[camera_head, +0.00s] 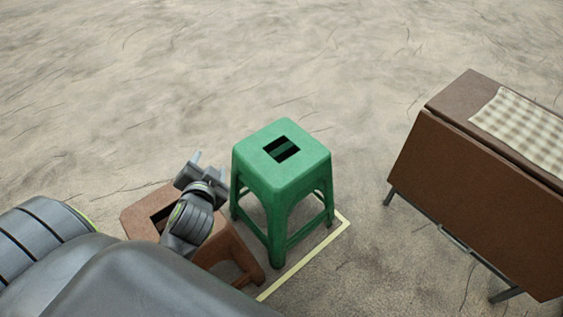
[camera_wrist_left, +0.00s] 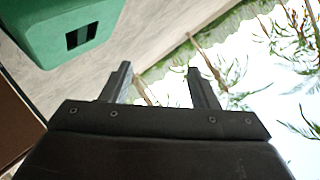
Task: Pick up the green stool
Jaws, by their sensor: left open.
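The green stool (camera_head: 282,165) stands upright on the ground in the middle of the head view, with a dark rectangular slot in its seat. Its corner and slot also show at the upper left of the left wrist view (camera_wrist_left: 52,22). My left gripper (camera_head: 196,160) is just left of the stool in the head view, above a brown stool. The jaws are apart and empty, and the fingers (camera_wrist_left: 157,85) show open space between them in the left wrist view. The gripper does not touch the green stool. My right gripper is not in view.
A brown stool (camera_head: 238,249) stands beside the green one, under my left arm and partly hidden. A brown folding table (camera_head: 475,200) with a checked cloth (camera_head: 522,126) stands at the right. A pale yellow line (camera_head: 305,260) marks the ground. Open ground lies behind.

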